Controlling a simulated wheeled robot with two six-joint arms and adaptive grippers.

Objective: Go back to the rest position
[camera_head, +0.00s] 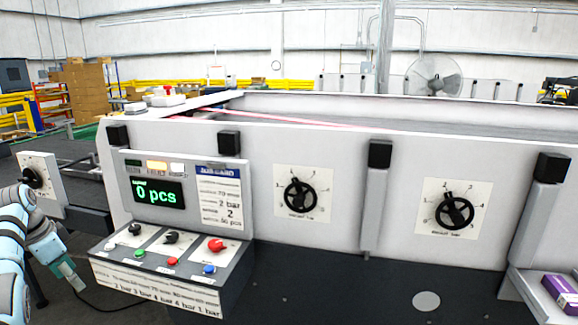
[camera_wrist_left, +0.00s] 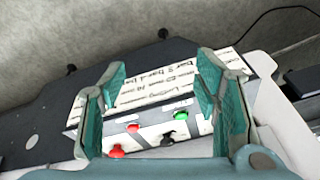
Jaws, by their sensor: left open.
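My left gripper (camera_head: 70,275) hangs at the far left of the head view, left of the control panel and apart from it. In the left wrist view the left gripper (camera_wrist_left: 160,85) is open, with nothing between its fingers. The control panel (camera_head: 160,290) shows beyond the fingers in the wrist view, with its printed labels, a red knob (camera_wrist_left: 116,151) and a green button (camera_wrist_left: 181,116). The display (camera_head: 157,195) on the panel reads 0 pcs. My right gripper is not in view.
The long grey machine (camera_head: 350,150) fills the middle, with two black handwheels (camera_head: 300,196) on its front. Another handwheel plate (camera_head: 40,180) stands at the left, close to my left arm. A purple box (camera_head: 560,290) lies at the lower right. A black cable runs on the floor.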

